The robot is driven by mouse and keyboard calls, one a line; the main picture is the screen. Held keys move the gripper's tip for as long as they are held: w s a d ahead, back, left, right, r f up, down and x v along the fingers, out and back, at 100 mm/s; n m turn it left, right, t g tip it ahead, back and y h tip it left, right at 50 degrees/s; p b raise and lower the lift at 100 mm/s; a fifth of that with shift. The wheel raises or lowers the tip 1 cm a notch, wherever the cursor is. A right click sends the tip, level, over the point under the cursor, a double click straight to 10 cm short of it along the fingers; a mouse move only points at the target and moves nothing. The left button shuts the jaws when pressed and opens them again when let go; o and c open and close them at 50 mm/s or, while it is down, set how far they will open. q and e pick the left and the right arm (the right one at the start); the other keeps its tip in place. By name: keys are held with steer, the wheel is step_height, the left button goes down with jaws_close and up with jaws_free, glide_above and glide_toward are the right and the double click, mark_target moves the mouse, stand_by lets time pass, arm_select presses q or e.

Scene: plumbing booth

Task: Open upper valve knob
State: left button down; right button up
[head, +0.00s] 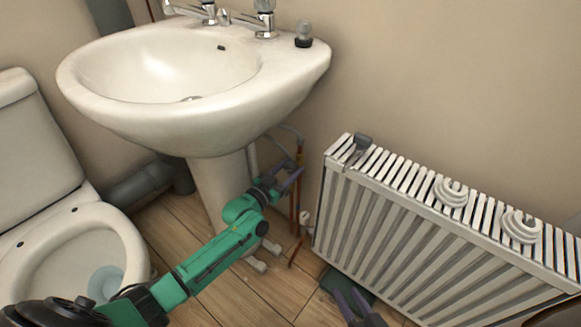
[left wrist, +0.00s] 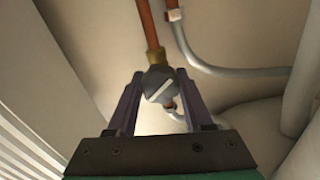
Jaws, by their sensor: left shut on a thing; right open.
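The upper valve knob (left wrist: 158,84) is a grey, faceted knob with a pale stripe across its face, on a brass fitting of a copper pipe. It sits between the two fingers of my left gripper (left wrist: 160,92), which is shut on it. In the head view my left gripper (head: 287,181) reaches the pipes right of the sink pedestal, and its fingers largely hide the knob. My right gripper (head: 352,305) is open and empty at the bottom, in front of the radiator.
A white radiator (head: 400,220) stands close to the right of the pipes. The sink (head: 195,90) overhangs from above and its pedestal (head: 218,178) is to the left. A toilet (head: 75,250) is at far left. A lower pale fitting (head: 305,217) is below the gripper.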

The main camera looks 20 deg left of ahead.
arm_select(q)
steer(key=shift+n, duration=0.9)
steer(key=n, duration=0.3)
steer(key=shift+n, duration=0.4)
steer(key=shift+n+p, duration=0.3)
steer(key=shift+n, duration=1.8)
arm_select(e)
steer(key=shift+w+d+r+g, duration=0.1)
steer(key=shift+d+r+g, duration=0.2)
steer(key=shift+g, duration=0.1)
arm_select(q)
steer(key=shift+f, duration=0.1)
steer(key=shift+c, duration=1.5)
jaws_free()
steer(key=shift+s, duration=0.1)
